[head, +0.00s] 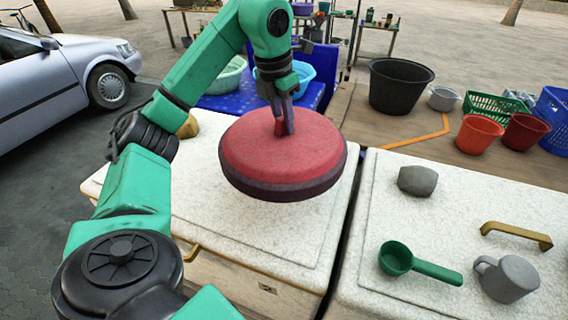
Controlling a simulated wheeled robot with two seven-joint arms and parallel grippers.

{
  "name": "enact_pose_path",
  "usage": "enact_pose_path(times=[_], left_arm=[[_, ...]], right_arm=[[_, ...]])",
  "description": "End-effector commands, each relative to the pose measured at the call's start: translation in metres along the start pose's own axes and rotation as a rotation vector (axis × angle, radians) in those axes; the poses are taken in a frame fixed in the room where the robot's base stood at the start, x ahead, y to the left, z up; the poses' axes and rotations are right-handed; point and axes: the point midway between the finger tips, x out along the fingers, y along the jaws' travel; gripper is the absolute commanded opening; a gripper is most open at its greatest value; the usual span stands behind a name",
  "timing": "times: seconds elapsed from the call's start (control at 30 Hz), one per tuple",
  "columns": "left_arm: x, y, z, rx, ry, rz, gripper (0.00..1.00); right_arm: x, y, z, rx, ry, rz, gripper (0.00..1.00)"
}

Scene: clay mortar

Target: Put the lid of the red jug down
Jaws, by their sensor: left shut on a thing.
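A large round red lid (245,150) with a dark rim is in the middle of the head view. My left gripper (285,128) is shut on the knob at the top of the lid, pointing down. The lid is over the left white chest top (220,225) and looks roughly level. I cannot tell whether its underside touches the surface. No red jug can be made out; anything under the lid is hidden. My right gripper is not in view.
The right white top (440,215) holds a grey stone (417,180), a green ladle (420,265), a grey mug (507,278) and a brass handle (516,235). A dark gap divides the tops. Behind are a black tub (398,88), red pots (480,134) and a blue table (235,103) with basins.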

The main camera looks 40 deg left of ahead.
Motion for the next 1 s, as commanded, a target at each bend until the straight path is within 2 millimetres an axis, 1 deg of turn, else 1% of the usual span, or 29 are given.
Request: enact_pose_path(times=[0.03,0.1,0.17,0.2,0.23,0.3,0.43,0.63,0.7,0.87,0.9,0.93,0.97,1.0], left_arm=[[0.025,-0.001,-0.005,0.002,0.003,-0.002,0.00],[0.044,-0.001,-0.009,0.001,0.004,-0.003,0.00],[0.059,-0.001,-0.012,0.001,0.004,-0.003,0.00],[0.070,-0.001,-0.014,0.000,0.004,-0.002,0.00],[0.073,0.000,-0.015,-0.001,0.006,0.001,0.00],[0.087,0.000,-0.018,-0.001,0.005,0.002,0.00],[0.105,0.000,-0.021,0.000,0.001,0.000,0.00],[0.137,0.000,-0.027,0.000,0.002,0.000,0.00],[0.141,0.000,-0.027,0.000,-0.002,0.000,0.00],[0.141,0.000,-0.027,0.000,-0.003,0.000,0.00],[0.141,0.000,-0.027,0.000,-0.001,0.000,0.41],[0.141,0.000,-0.027,0.000,-0.001,0.000,0.53],[0.141,0.000,-0.027,0.000,-0.001,0.000,0.56],[0.141,0.000,-0.027,0.000,-0.001,0.000,0.56]], right_arm=[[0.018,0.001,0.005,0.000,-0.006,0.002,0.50],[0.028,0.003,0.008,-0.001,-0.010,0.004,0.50],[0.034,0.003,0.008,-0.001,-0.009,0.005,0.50],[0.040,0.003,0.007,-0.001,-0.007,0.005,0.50],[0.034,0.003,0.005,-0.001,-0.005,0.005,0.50],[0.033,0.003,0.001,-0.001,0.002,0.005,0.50],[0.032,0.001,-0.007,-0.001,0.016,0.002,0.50],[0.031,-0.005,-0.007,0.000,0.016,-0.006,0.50],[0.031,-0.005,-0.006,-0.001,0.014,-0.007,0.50],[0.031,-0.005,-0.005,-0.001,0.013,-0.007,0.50],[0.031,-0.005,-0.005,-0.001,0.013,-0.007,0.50],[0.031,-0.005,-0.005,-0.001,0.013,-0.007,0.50],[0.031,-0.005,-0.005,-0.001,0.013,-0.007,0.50],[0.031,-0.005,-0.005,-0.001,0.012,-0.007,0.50]])
